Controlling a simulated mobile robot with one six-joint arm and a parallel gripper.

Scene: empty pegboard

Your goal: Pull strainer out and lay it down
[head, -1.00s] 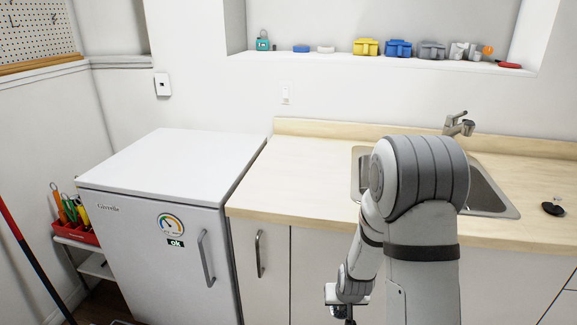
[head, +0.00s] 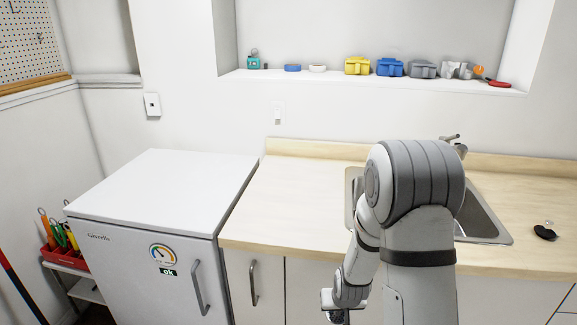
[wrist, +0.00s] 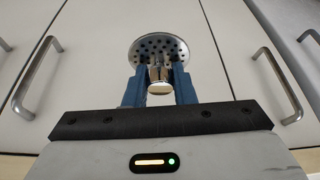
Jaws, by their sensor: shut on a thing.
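The strainer (wrist: 158,46) is a round metal disc with many small holes and a short knob-like stem. It shows in the wrist view, where the blue fingers of my gripper (wrist: 159,73) are shut on its stem. The disc is beyond the fingertips, in front of the white cabinet doors. The sink (head: 482,217) is set in the wooden counter, partly hidden behind my arm.
The wooden counter (head: 290,205) is clear left of the sink. A small black object (head: 544,232) lies right of the sink. The white fridge (head: 160,185) stands left of the counter. Cabinet handles (wrist: 277,82) stick out near my gripper.

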